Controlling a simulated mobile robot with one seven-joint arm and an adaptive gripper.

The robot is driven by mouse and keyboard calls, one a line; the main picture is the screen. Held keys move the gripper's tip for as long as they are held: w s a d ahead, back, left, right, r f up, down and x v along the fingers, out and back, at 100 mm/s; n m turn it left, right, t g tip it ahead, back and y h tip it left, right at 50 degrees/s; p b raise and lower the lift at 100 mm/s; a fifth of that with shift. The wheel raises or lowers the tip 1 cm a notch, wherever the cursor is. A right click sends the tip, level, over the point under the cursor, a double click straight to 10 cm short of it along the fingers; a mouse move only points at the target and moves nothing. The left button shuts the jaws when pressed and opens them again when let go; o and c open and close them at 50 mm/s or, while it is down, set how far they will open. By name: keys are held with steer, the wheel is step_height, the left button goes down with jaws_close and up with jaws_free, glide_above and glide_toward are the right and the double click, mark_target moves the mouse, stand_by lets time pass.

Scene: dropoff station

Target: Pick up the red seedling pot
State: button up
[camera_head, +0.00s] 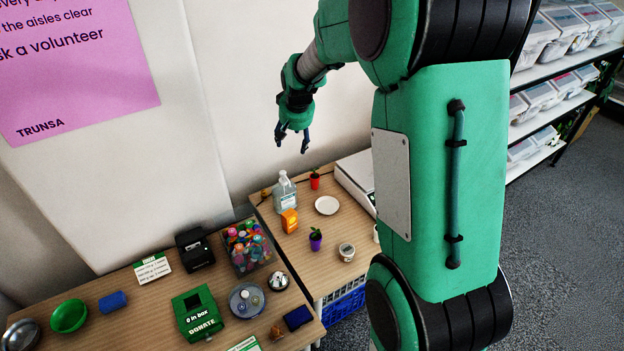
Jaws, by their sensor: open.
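The red seedling pot (315,183) stands upright near the back of the right-hand wooden table, with a small green seedling in it. My gripper (292,143) hangs above the back of that table, fingers pointing down. It is open and empty, above and slightly left of the red pot in the picture, clearly apart from it. A purple seedling pot (315,242) stands nearer the table's front.
A white device (355,178) stands to the right. The left table holds a clear bin (247,247) and a green donation box (197,314). The wall is behind.

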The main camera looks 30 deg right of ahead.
steer(key=w+d+f+p, duration=0.1)
steer(key=w+d+f, duration=0.75)
steer(key=f, duration=0.35)
steer(key=m+p, duration=0.2)
glide_toward(315, 176)
step_height(315, 176, up, 3)
steer(key=shift+s+a+r+g+h, duration=0.2)
steer(key=shift+s+a+g+h, duration=0.1)
steer(key=shift+s+a, duration=0.1)
steer(key=shift+w+f, duration=0.1)
steer(key=shift+f, duration=0.05)
steer(key=shift+b+x, duration=0.4)
steer(key=shift+x, duration=3.75)
steer(key=shift+f, duration=0.1)
steer(key=shift+x, duration=2.5)
steer(key=shift+a, duration=0.1)
steer(key=c, duration=1.2)
